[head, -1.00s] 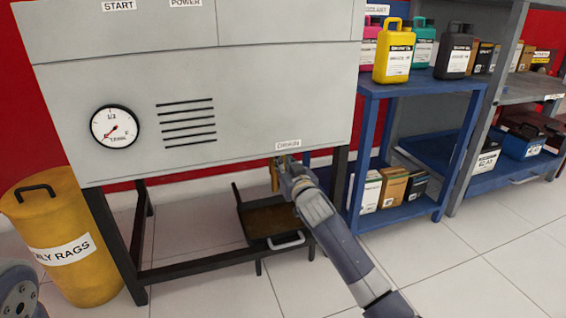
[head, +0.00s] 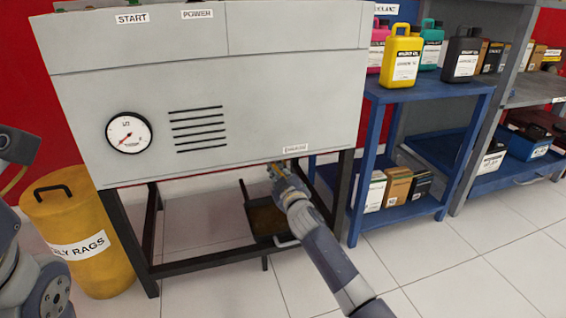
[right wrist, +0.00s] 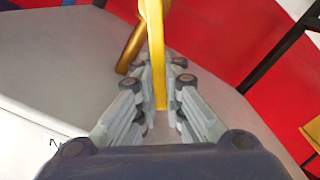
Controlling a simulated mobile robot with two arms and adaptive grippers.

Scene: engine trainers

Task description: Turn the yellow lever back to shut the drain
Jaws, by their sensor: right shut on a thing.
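The yellow lever (right wrist: 157,35) runs down between the fingers of my right gripper (right wrist: 159,78) in the right wrist view. The fingers are shut on it from both sides. A brass drain pipe (right wrist: 133,47) stands just left of the lever. In the head view my right gripper (head: 277,172) is under the front edge of the grey machine (head: 290,90), below and left of the drain label (head: 295,148). The lever is mostly hidden there. My left arm shows at the left edge, but its gripper cannot be made out.
A dark drain pan (head: 262,217) sits under the machine, below my right gripper. The black stand (head: 125,240) frames this space. A yellow rag bin (head: 75,225) stands at the left, and a blue shelf (head: 385,90) with bottles at the right.

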